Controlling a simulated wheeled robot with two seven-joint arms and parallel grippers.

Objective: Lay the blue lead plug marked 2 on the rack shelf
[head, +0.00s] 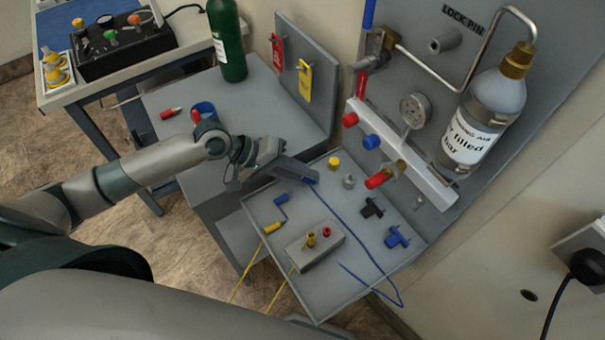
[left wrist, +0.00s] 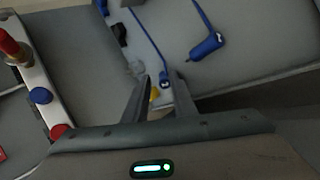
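A blue plug with a short bent lead (head: 281,203) lies on the grey tray-like shelf (head: 322,292); it also shows in the left wrist view (left wrist: 205,46). A second blue plug (left wrist: 165,79) on a long blue lead sits at my left fingertips. The marks on both plugs are too small to read. My left gripper (head: 303,176) is over the shelf's back-left edge, and its fingers (left wrist: 160,84) stand apart with the second plug between or just beyond the tips. I cannot tell whether they touch it. My right gripper is out of view.
A grey block (head: 316,252) with yellow and red sockets stands on the shelf, with a yellow plug (head: 273,228), a yellow cap (head: 334,162) and black and blue fittings (head: 397,237) around it. A gauge manifold (head: 402,150) and gas bottle (head: 485,115) rise behind at right.

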